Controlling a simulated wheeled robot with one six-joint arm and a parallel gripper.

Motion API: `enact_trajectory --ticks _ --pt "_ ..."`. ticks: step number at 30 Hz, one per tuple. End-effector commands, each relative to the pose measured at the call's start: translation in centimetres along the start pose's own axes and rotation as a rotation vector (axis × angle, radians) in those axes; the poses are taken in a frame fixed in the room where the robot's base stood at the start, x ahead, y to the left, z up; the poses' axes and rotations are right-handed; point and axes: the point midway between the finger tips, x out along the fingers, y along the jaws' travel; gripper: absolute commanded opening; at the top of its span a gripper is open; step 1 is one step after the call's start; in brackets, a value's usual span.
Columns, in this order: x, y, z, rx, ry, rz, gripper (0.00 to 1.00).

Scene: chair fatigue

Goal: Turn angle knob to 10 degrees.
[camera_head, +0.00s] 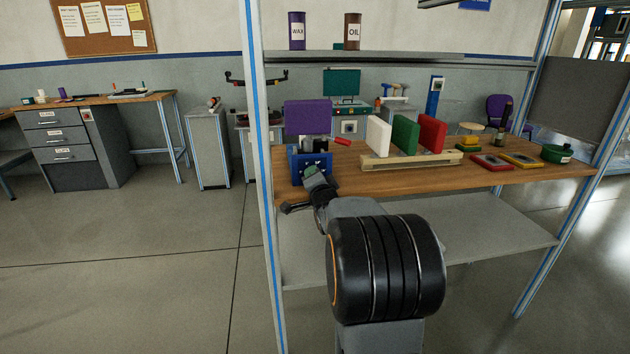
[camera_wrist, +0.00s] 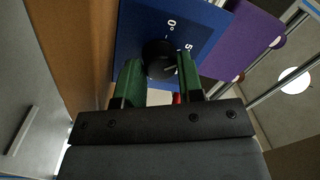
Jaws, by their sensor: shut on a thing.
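The angle knob (camera_wrist: 158,58) is a round black knob with a light pointer line, on a blue panel (camera_wrist: 128,38) marked with white "0" and "5" in the wrist view. The pointer lies near the right finger, below the "5"; its exact reading is unclear. My gripper (camera_wrist: 157,75) has green fingers on both sides of the knob, shut on it. In the head view, my gripper (camera_head: 312,172) is at the front of the blue device (camera_head: 297,165), which hides the knob.
White (camera_head: 378,136), green (camera_head: 405,134) and red (camera_head: 432,133) panels stand in a wooden rack (camera_head: 412,161) to the right on the workbench (camera_head: 365,183). A blue-striped frame post (camera_head: 262,200) rises left of my gripper.

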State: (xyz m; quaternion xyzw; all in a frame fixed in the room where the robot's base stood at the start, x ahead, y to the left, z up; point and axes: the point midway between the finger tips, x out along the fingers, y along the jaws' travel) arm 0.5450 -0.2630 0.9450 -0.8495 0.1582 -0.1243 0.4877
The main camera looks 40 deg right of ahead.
Motion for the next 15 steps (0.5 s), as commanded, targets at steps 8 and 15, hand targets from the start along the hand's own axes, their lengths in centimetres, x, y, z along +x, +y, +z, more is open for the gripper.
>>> enact_trajectory --ticks 8,15 --pt "-0.01 0.16 0.16 0.26 0.019 -0.003 0.11" --pt "-0.02 0.11 0.21 0.487 0.035 -0.008 0.11"
